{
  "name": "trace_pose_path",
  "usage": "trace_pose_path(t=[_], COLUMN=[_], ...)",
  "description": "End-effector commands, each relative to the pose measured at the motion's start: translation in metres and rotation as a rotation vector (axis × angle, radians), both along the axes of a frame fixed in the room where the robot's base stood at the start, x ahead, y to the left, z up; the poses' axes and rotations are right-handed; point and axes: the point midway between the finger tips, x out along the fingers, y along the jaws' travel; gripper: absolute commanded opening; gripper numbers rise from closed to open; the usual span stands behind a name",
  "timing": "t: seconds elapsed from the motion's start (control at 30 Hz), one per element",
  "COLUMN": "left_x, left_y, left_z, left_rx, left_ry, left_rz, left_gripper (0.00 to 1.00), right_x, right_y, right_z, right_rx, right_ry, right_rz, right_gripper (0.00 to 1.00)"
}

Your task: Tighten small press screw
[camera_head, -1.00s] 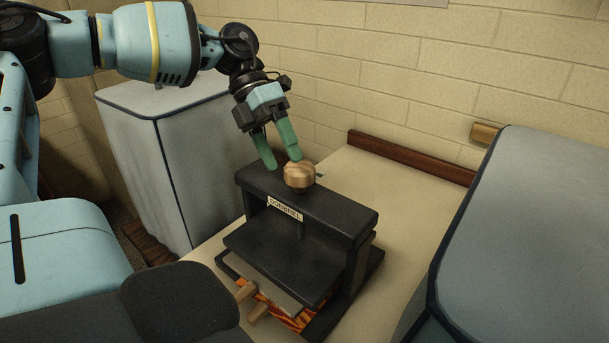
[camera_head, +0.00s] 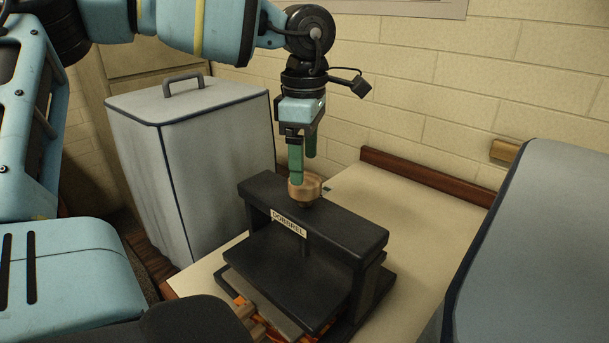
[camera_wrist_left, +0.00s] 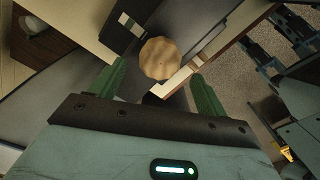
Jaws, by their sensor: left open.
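The black press (camera_head: 335,230) stands on the pale table, with a white name label on its top beam. Its wooden screw knob (camera_head: 305,192) sits on top of the beam. My left gripper (camera_head: 304,170) points down right at the knob, its green fingers overlapping the knob's far and left part in the head view. In the left wrist view the knob (camera_wrist_left: 159,58) lies between and ahead of the two spread fingers (camera_wrist_left: 160,85), with gaps on both sides. My right gripper is not in view.
A grey covered box with a handle (camera_head: 195,150) stands left of the press. A large grey-blue covered shape (camera_head: 545,250) is at the right. Patterned orange material and wooden pieces (camera_head: 260,320) show under the press plate. Bare tabletop (camera_head: 415,205) lies behind the press.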

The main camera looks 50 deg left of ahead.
Motion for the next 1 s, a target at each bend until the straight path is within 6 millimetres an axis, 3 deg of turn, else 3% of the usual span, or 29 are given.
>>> trace_pose_path(t=[0.3,0.67,1.0], left_x=[0.0,0.0,0.0], left_y=[0.0,0.0,0.0], left_z=[-0.038,-0.042,-0.042], left_rx=[-0.001,-0.001,-0.001], left_ry=[0.002,0.0,0.0], left_rz=[0.001,0.002,0.002], left_gripper=[0.76,0.76,0.31], right_x=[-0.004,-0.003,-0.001], right_y=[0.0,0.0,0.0], right_z=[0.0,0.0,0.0], right_rx=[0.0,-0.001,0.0], right_ry=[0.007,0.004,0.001], right_rz=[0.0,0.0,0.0], right_gripper=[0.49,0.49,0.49])
